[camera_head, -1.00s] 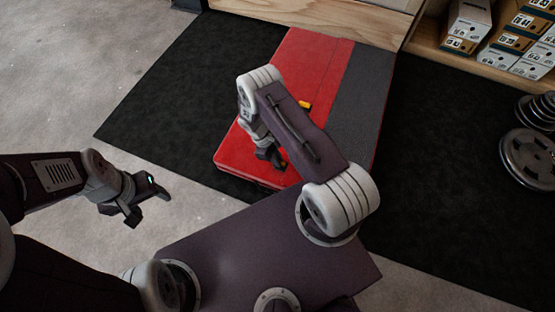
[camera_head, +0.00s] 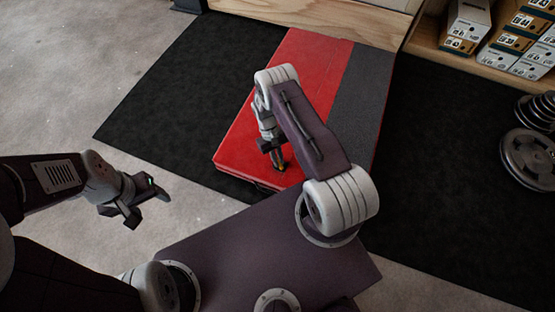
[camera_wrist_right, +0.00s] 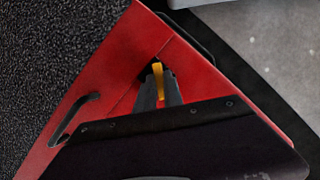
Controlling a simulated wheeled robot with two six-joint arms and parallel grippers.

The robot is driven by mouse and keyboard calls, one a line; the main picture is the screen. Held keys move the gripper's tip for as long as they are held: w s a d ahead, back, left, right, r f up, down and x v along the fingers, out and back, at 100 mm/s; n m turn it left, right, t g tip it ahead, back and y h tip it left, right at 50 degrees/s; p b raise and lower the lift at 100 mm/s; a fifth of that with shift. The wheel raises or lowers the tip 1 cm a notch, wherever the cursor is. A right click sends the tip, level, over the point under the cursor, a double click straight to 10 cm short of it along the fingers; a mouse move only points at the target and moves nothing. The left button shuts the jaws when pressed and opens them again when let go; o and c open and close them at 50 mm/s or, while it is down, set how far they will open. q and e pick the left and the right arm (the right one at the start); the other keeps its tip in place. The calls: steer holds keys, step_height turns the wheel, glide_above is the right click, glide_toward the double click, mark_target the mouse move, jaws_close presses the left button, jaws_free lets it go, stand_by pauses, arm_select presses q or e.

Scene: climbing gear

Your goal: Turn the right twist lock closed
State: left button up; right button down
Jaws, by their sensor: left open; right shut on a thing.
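A red case (camera_head: 300,70) with a grey band (camera_head: 357,100) lies on a black mat. My right gripper (camera_head: 280,162) reaches down to the near part of its red top. In the right wrist view its fingers (camera_wrist_right: 159,82) are shut on a yellow twist lock (camera_wrist_right: 157,68), set by a seam in the red surface (camera_wrist_right: 190,75). The fingers cover part of the lock, so its exact turn is hard to tell. My left gripper (camera_head: 148,204) is open and empty, over the pale floor left of the case.
A black handle (camera_wrist_right: 76,118) stands on the red surface in the right wrist view. The black mat (camera_head: 170,110) surrounds the case. Weight plates (camera_head: 530,158) lie at the right, and boxes (camera_head: 468,25) fill a wooden shelf at the upper right.

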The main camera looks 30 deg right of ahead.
steer(key=m+y, duration=0.1)
steer(key=m, duration=0.1)
steer(key=m+y+p, duration=0.1)
steer(key=m, duration=0.2)
steer(key=shift+s+d+m, duration=0.1)
steer(key=shift+d+m, duration=0.05)
steer(key=shift+m, duration=0.15)
steer(key=m+y, duration=0.1)
steer(key=m, duration=0.1)
steer(key=m+t+p, duration=0.1)
steer(key=m, duration=0.1)
steer(key=shift+m+t+y, duration=0.3)
steer(key=shift+m+y, duration=0.1)
steer(key=shift+p, duration=0.3)
steer(key=c, duration=1.5)
jaws_free()
steer(key=shift+o, duration=0.2)
steer(key=shift+d, duration=0.1)
steer(key=p+v, duration=0.4)
steer(key=v, duration=0.5)
steer(key=shift+p, duration=0.35)
